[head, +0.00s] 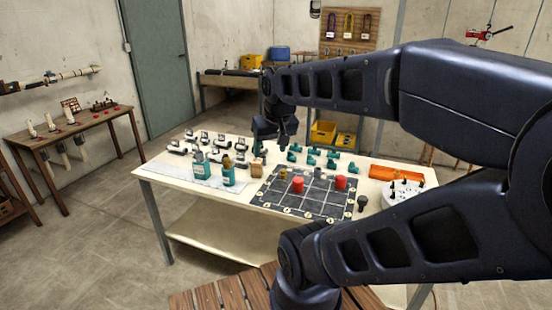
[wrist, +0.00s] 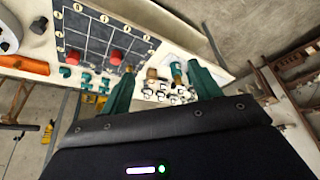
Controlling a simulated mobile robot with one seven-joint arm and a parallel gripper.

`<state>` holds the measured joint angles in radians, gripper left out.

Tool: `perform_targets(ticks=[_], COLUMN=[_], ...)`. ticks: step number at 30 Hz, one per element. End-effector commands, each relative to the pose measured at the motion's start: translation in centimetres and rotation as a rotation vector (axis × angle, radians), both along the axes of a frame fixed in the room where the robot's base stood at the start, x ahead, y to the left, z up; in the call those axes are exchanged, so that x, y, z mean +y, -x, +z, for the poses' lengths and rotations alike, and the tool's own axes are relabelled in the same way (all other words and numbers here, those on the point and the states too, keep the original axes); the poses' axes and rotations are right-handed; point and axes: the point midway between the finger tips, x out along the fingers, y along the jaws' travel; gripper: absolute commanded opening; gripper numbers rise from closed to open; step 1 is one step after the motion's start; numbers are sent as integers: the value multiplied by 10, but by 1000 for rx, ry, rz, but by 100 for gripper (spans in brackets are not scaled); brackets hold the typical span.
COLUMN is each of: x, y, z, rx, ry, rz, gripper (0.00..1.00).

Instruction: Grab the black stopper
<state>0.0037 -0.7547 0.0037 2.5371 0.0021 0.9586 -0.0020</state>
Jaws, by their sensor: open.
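A small black stopper (head: 362,203) stands on the table just off the right edge of the dark gridded mat. It also shows in the wrist view at the upper left (wrist: 40,25), beside the mat. My gripper (head: 277,136) is above the far side of the table, behind the mat and well to the left of the stopper. In the wrist view my gripper (wrist: 160,68) has its two dark green fingers spread apart, with nothing held between them.
The mat (head: 310,207) carries red and brass-coloured pieces. A white round stand (head: 403,197) with several black pegs and an orange tray (head: 396,173) are at the right.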

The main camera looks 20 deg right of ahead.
Motion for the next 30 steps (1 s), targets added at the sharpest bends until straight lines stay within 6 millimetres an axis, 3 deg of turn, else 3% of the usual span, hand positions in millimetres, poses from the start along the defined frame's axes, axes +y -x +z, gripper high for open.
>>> perform_targets(ticks=[8,14,23,30], x=[-2,-23,-87,-151], y=[-3,-28,-77,-103], z=[0,-7,-33,-64], rx=[4,37,107,154], ry=[-3,-30,-92,-138], rz=[-10,-105,-336,-527], gripper=[62,62,62,62])
